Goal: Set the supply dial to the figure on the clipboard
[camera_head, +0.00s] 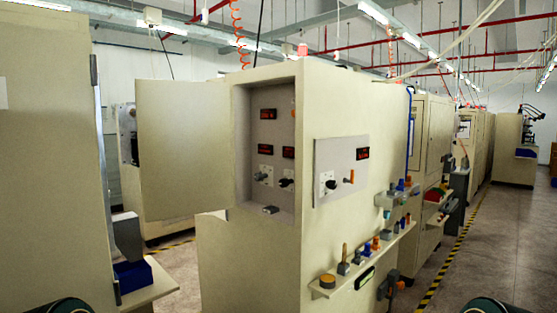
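A tall cream cabinet (250,265) stands in the middle with its door (182,150) open to the left. In its recess are red digital displays (268,114) and two dark knobs, one at left (260,177) and one at right (287,183). A panel (341,160) on the side face carries another dark knob (331,185), an orange handle (350,177) and a red display (362,154). I cannot tell which is the supply dial, and the figures are too small to read. I cannot make out a clipboard. Neither gripper shows; only dark rounded parts of mine show at the bottom edge.
A shelf (330,293) on the cabinet's side holds several small coloured items. Another cabinet (45,180) is close at left, with a blue bin (133,275) on a low shelf. The aisle floor (500,245) at right is clear.

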